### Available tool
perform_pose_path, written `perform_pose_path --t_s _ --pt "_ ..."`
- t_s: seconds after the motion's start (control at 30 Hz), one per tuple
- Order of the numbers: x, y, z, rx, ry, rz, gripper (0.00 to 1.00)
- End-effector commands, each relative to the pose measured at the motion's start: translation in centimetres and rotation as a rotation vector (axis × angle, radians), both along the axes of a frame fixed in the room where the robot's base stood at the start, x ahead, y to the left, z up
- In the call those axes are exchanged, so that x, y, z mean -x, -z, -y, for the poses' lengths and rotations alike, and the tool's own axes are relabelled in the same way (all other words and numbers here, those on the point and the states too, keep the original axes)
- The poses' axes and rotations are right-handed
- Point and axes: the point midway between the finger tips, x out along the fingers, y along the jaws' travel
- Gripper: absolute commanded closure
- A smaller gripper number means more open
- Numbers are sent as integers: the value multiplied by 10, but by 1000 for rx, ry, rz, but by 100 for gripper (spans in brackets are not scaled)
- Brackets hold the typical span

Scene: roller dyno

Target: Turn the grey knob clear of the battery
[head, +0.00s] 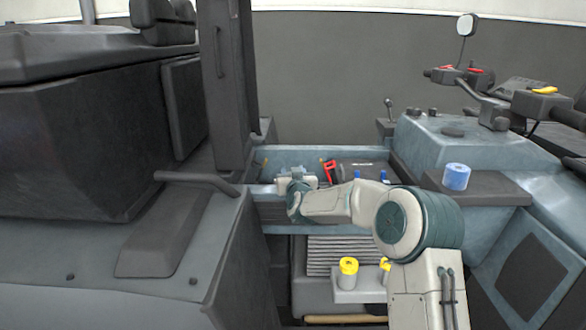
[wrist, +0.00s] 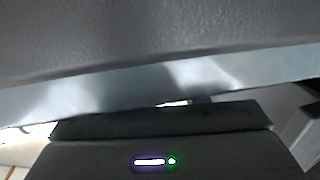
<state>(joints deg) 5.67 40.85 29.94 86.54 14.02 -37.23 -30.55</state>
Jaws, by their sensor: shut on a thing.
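My gripper (head: 292,183) is at the left part of the blue open bay, with my forearm reaching in from the right. Its fingertips are hidden in the head view. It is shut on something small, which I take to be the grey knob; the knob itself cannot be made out. A dark flat-topped block (head: 362,169), likely the battery, sits in the bay to the right of the gripper. In the wrist view, a dark grey surface and a pale blue edge fill the upper part, very close, and the fingers do not show.
A red handle (head: 329,170) stands in the bay just right of my gripper. A tall dark post (head: 228,85) and a grey handle bar (head: 197,180) crowd the left. A blue roll (head: 456,177) stands on the right ledge. A yellow-lidded jar (head: 348,270) stands below.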

Motion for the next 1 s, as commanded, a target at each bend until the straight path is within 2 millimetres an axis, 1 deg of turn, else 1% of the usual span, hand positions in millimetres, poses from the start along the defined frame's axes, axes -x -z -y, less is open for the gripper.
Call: perform_pose_path --t_s 0.03,0.43,0.97,1.0 --pt "1 -3 -3 1 20 0 83" --pt "0 -1 -1 1 149 -2 83" --pt "0 1 0 -1 167 -2 83" --pt "0 1 0 -1 167 -2 54"
